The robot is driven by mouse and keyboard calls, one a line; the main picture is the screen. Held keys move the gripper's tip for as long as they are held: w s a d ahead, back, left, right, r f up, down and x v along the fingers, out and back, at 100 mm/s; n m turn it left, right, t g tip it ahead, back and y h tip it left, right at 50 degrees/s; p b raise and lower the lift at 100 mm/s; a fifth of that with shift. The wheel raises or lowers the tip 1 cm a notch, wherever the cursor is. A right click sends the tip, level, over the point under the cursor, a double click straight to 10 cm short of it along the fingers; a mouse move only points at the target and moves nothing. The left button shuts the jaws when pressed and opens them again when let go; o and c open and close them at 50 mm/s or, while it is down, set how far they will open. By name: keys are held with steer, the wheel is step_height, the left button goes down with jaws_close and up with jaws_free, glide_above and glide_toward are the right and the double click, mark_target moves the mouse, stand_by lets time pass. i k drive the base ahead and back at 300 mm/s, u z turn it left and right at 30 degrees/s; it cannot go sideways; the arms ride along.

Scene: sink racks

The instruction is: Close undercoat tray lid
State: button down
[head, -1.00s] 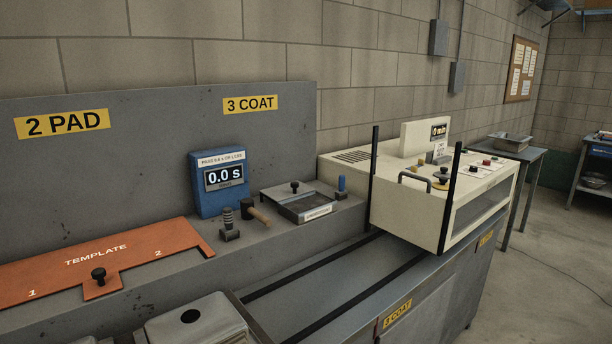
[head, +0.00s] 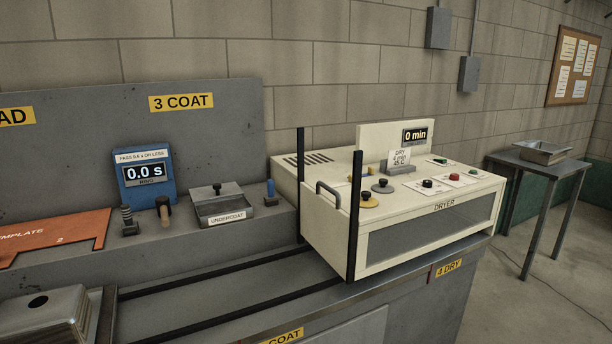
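The undercoat tray (head: 226,218) is a small grey metal tray with a white "UNDERCOAT" label on its front. It sits on the raised grey ledge under the "3 COAT" sign. Its flat grey lid (head: 207,192) with a black knob (head: 217,188) lies toward the back. A darker recess seems to show in front of the lid, but how far the tray is uncovered is hard to tell at this size. My gripper is not in view.
A wooden-handled tool (head: 163,210) and a dark ribbed post (head: 128,221) stand left of the tray, before the blue timer (head: 145,180). A blue-handled item (head: 271,192) is at its right. The cream dryer (head: 400,205) and black uprights stand further right.

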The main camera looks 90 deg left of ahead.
mark_target(217, 190)
steer(key=i, duration=0.75)
steer(key=u, duration=3.85)
